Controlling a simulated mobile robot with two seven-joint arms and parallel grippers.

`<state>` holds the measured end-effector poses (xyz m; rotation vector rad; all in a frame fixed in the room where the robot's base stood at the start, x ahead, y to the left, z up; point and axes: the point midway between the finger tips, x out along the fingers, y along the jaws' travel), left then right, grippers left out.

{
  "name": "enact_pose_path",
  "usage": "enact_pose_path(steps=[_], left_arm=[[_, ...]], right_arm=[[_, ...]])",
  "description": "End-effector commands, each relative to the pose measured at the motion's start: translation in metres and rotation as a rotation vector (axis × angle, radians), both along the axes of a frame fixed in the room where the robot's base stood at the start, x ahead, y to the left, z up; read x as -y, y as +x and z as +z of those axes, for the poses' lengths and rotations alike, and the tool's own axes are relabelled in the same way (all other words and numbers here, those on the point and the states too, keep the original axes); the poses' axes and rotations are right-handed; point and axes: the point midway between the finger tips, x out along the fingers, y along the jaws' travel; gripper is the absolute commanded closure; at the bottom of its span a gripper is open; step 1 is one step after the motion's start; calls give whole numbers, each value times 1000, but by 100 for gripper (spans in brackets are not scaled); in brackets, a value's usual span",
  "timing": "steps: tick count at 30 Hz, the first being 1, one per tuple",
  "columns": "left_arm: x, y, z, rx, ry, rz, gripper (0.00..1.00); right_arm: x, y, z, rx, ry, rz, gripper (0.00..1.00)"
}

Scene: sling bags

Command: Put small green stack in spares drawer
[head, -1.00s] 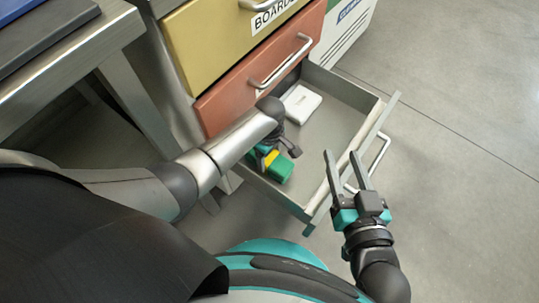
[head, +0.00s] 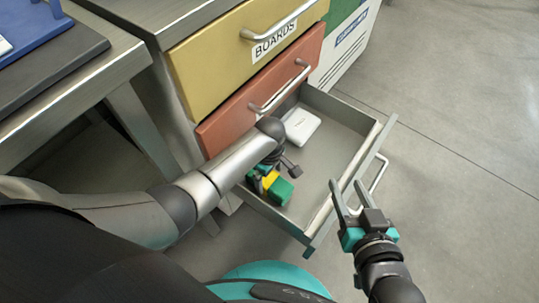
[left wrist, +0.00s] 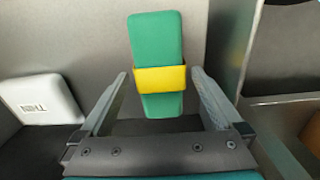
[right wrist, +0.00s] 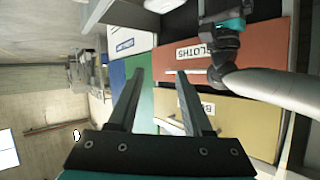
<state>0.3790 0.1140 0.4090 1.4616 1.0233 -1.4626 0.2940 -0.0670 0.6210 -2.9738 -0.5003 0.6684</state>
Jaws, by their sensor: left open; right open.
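The small green stack (head: 282,191), a green block with a yellow band (left wrist: 160,79) around it, is inside the open grey bottom drawer (head: 330,150), near its left front corner. My left gripper (head: 274,174) reaches down into that drawer at the stack. In the left wrist view its fingers (left wrist: 160,105) are spread apart, one on each side of the stack's lower end, with gaps showing. My right gripper (head: 350,199) is open and empty, outside the drawer near its front handle. The open drawer's own label is not visible.
A white box (head: 299,128) marked THIN lies at the back of the drawer. A red drawer (head: 250,100) and a yellow BOARDS drawer (head: 225,50) are shut above. Floor at right is clear.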

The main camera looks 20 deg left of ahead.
Motion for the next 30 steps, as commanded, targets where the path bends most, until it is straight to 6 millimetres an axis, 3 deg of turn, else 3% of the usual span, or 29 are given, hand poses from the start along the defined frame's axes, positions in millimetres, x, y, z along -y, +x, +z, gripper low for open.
enact_pose_path(steps=[14,27,30], left_arm=[[0,0,25,0,0,0,0],[0,0,48,0,0,0,0],[0,0,65,1,-1,0,0]], right_arm=[[32,-10,-7,-255,-142,-25,50],[66,-36,-5,-500,-253,-64,50],[77,-45,-11,-597,-287,-79,50]])
